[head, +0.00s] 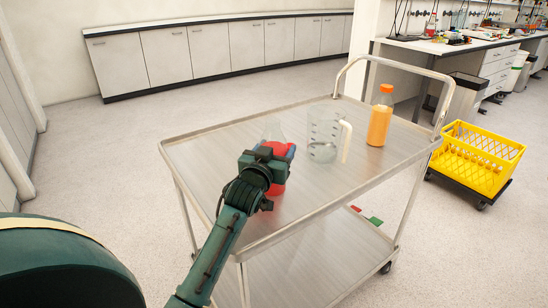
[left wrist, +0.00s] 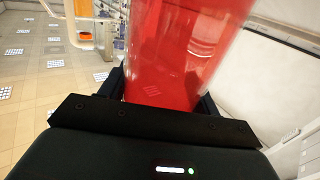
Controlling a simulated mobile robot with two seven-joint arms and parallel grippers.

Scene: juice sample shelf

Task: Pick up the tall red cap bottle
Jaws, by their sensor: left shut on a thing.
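My left gripper (head: 268,160) is shut on a clear container of red liquid (head: 277,188) over the left part of the cart top. The container's clear upper part shows behind the gripper; its cap cannot be made out. In the left wrist view the red container (left wrist: 170,50) stands between the jaws, its top out of frame. Whether its base touches the cart cannot be told. A tall bottle of orange liquid with an orange-red cap (head: 380,115) stands upright at the cart's back right, apart from the gripper. My right gripper is not in view.
A clear pitcher with a pale handle (head: 323,136) stands on the metal cart (head: 220,148) between the held container and the orange bottle. A raised rail (head: 437,72) edges the cart's right end. The cart's front is clear.

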